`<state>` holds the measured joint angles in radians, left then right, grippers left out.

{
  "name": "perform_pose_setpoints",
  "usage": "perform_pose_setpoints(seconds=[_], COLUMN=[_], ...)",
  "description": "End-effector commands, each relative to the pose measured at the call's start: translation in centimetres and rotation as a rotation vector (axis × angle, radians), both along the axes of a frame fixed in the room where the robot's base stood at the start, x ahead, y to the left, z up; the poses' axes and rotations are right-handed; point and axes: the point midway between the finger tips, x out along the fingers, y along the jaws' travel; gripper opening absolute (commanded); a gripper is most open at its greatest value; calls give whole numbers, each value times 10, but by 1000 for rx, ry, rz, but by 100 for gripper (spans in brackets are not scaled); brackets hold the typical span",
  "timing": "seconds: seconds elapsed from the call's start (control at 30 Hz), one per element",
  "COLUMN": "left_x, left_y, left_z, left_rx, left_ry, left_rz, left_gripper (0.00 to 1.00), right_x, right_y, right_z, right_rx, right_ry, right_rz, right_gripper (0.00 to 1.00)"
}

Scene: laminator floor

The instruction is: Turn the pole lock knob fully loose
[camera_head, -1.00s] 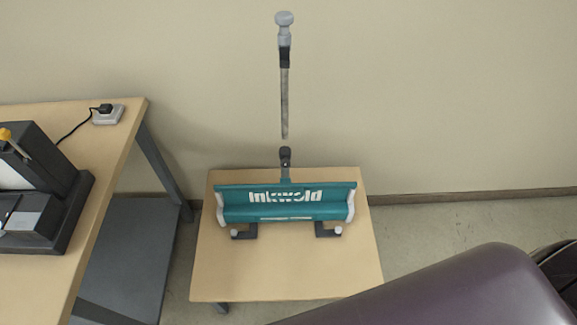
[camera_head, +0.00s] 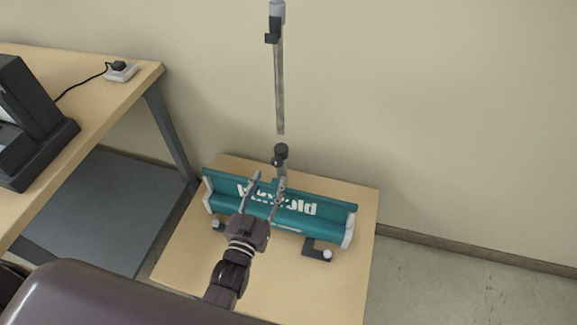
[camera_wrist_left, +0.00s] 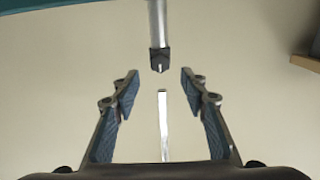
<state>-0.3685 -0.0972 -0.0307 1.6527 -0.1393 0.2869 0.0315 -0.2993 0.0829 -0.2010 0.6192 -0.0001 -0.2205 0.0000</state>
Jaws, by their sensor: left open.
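The pole lock knob (camera_head: 281,152) is the dark collar at the top of the short grey lower pole, behind the teal Inkwold cassette (camera_head: 325,208). In the left wrist view the dark collar (camera_wrist_left: 160,60) sits at the end of the grey pole, between and slightly beyond the fingertips. My left gripper (camera_head: 268,181) is open and empty, its fingers over the cassette, below the collar in the head view. The left wrist view shows the open fingers (camera_wrist_left: 159,80) apart from the pole. The thin upper pole (camera_head: 280,90) rises above the collar. My right gripper is not in view.
The cassette stands on a small wooden table (camera_head: 185,255) by the wall, with dark feet in front. A larger table (camera_head: 130,92) at the left bears a dark machine (camera_head: 40,125) and a plug adapter (camera_head: 121,72). The floor at the right is clear.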

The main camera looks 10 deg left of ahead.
Motion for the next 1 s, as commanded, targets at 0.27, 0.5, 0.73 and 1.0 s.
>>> perform_pose_setpoints(seconds=[0.27,0.5,0.73,1.0], left_x=[46,63,64,64], left_y=[-3,-3,-3,-3], left_z=[1,0,0,0], left_rx=[-1,-1,-1,-1], left_ry=[-1,2,3,3], left_rz=[-1,-1,-1,-1], left_gripper=[40,40,40,12], right_x=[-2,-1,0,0], right_y=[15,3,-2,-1], right_z=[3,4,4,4], right_rx=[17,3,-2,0], right_ry=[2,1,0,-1], right_rz=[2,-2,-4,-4], right_gripper=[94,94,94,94])
